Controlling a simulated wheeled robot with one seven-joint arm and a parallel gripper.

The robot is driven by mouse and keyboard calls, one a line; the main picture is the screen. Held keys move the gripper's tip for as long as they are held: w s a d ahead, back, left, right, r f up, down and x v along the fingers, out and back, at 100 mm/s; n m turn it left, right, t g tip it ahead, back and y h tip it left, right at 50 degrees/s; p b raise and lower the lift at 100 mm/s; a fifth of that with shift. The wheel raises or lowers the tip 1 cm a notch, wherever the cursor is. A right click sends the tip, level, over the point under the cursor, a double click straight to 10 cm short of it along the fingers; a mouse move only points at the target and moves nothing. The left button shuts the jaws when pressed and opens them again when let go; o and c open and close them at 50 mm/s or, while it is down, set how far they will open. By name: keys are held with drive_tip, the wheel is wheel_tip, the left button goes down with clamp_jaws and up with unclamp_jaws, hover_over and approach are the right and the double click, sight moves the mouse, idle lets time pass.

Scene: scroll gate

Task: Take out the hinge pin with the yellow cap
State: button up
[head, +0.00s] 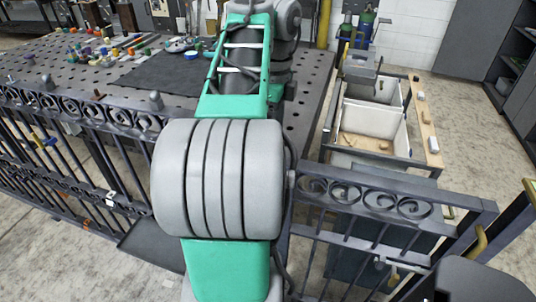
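The scroll gate's ironwork shows in the head view as a left panel (75,108) with scrolls and bars, and a right panel (365,197) with scrolls. My own green and grey arm stands in front of the middle and hides the stretch between the panels. I cannot make out a hinge pin with a yellow cap for certain. My gripper is not in view.
A perforated dark table (312,92) stands behind the gate, with a dark mat (165,72) and several small coloured items. A cart with white bins (372,125) stands behind the right panel. Gas cylinders (365,25) and a grey cabinet (475,40) are at the back. Floor (480,130) is clear at right.

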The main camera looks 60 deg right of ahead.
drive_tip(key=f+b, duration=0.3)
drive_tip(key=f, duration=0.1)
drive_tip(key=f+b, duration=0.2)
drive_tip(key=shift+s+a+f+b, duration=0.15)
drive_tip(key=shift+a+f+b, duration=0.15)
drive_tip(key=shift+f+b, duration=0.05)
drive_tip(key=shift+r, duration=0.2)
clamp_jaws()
